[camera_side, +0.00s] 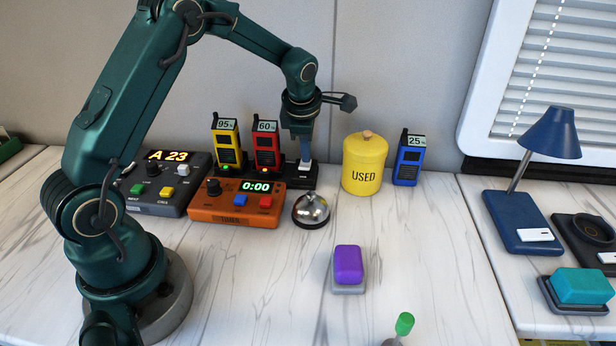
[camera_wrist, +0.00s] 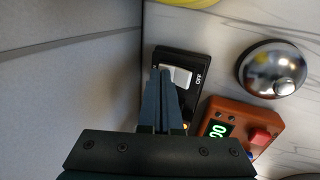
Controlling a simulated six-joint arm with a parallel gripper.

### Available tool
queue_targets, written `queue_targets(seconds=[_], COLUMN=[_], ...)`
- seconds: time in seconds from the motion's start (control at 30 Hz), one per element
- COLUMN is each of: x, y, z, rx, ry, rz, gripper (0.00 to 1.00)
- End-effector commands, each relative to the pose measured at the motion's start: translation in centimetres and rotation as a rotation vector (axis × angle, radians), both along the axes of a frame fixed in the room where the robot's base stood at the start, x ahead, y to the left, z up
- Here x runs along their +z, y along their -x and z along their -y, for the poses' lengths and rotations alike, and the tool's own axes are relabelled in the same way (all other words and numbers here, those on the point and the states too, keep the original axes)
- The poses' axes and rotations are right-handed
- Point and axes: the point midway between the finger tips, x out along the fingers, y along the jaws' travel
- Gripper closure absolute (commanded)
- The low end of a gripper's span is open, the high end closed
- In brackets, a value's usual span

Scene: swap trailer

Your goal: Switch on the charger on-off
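The charger (camera_side: 300,183) is a low black base along the wall. A yellow radio (camera_side: 227,143) reading 95% and a red radio (camera_side: 266,146) reading 60% stand in it. Its on-off switch is at the right end. In the wrist view the switch is a pale rocker (camera_wrist: 180,77) on a black plate, with "OFF" printed on one side. My gripper (camera_wrist: 161,72) points down at it, fingers together and empty, with the tips over the rocker's edge. I cannot tell whether they touch it. In the side view my gripper (camera_side: 305,160) hides part of the switch.
A bell (camera_side: 311,210) and an orange timer (camera_side: 235,205) stand close in front of the charger. A yellow USED jar (camera_side: 364,165) and a blue radio (camera_side: 409,160) reading 25% are to the right. The wall is close behind.

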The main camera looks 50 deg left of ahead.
Motion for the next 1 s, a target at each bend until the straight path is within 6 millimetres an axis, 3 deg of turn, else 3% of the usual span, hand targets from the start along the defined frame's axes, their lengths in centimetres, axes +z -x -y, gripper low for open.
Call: queue_targets(seconds=[1.0], x=[0.5], y=[1.2], z=[1.2], rx=[-0.001], ry=[0.000], rz=[0.000], gripper=[1.00])
